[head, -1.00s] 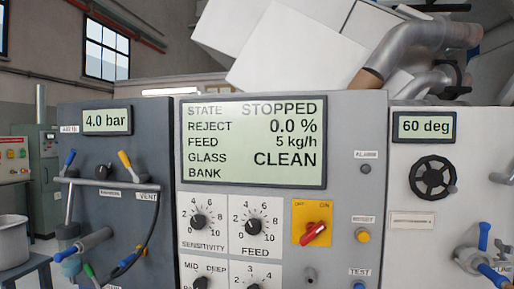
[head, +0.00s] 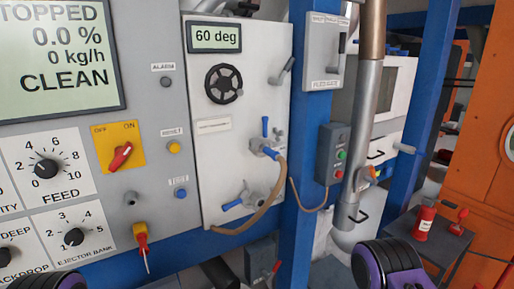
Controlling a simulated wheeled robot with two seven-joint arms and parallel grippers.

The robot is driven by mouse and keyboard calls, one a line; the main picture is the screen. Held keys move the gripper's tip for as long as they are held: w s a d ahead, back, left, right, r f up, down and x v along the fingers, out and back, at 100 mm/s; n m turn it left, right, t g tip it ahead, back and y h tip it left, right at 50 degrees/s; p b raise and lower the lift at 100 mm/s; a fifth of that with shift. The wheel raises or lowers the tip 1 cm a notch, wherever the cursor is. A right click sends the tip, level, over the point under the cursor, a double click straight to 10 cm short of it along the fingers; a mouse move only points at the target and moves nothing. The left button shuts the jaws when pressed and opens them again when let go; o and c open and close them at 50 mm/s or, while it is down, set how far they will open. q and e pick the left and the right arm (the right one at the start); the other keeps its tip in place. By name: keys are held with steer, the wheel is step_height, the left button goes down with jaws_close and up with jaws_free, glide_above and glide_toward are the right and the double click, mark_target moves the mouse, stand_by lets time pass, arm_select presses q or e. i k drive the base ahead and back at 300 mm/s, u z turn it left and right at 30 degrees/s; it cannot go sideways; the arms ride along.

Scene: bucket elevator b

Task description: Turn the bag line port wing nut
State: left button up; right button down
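No label in the head view lets me read which fitting is the bag line port. On the white panel (head: 215,160), an upper port fitting (head: 264,148) has blue levers and a tan hose (head: 277,190) running down from it. Below it, a lower grey port fitting (head: 252,196) has a blue lever (head: 232,204) pointing left. Small grey parts stick out at both fittings, but I cannot tell which is the wing nut. A purple and black part of my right arm shows at the bottom right. Neither gripper's fingers can be seen, and nothing of mine touches the fittings.
Left of the white panel is the grey control panel (head: 150,195) with dials and a red switch (head: 121,157). A blue post (head: 297,160) with a button box (head: 335,154) stands to the right. Farther right are a steel pipe (head: 362,135) and a dark stand (head: 430,244) with red items.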

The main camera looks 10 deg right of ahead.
mark_target(278, 133)
steer(key=u, duration=0.05)
steer(key=k, duration=1.1)
steer(key=z, duration=1)
steer(key=i, duration=1.3)
steer(key=u, duration=0.55)
